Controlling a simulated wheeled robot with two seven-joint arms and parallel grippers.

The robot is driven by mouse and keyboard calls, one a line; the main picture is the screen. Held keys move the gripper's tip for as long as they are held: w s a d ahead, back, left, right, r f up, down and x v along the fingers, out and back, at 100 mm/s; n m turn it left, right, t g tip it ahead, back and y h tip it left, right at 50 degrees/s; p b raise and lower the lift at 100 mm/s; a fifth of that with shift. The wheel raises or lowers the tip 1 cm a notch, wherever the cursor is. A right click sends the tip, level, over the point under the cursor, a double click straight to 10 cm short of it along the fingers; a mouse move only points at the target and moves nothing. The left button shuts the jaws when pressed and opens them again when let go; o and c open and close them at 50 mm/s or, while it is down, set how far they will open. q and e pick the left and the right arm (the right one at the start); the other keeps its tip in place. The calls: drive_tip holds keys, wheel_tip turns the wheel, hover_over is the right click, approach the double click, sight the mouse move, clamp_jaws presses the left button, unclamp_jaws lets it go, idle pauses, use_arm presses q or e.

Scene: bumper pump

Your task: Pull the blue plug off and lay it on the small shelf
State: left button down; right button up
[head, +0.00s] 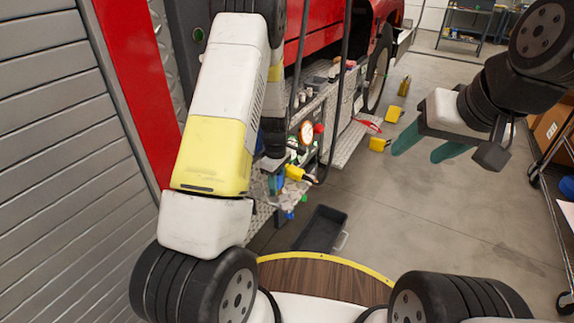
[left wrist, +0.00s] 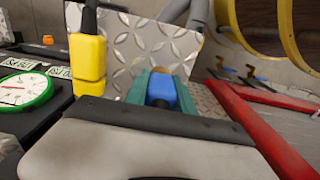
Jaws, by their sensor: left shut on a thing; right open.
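My left gripper (left wrist: 162,92) is shut on the blue plug (left wrist: 161,88), which sits between its teal fingers in the left wrist view. The plug's far end is hidden, so I cannot tell whether it still touches a fitting. In the head view my left gripper (head: 273,181) is low beside the red vehicle's side panel, largely hidden by my arm. A diamond-plate ledge (head: 262,216), possibly the small shelf, lies just below it. In the left wrist view an upright diamond-plate sheet (left wrist: 135,45) stands behind the plug. My right gripper (head: 428,148) is open and empty over the floor.
A yellow fitting (head: 295,172) is right beside my left gripper; a yellow block (left wrist: 88,62) and a green-rimmed gauge (left wrist: 22,90) show in the wrist view. A red bar (left wrist: 265,130) runs along the right. A black tray (head: 320,229) is on the floor below.

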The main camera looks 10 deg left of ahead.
use_arm(q)
drive_tip(key=shift+f, duration=0.3)
drive_tip(key=c, duration=1)
unclamp_jaws()
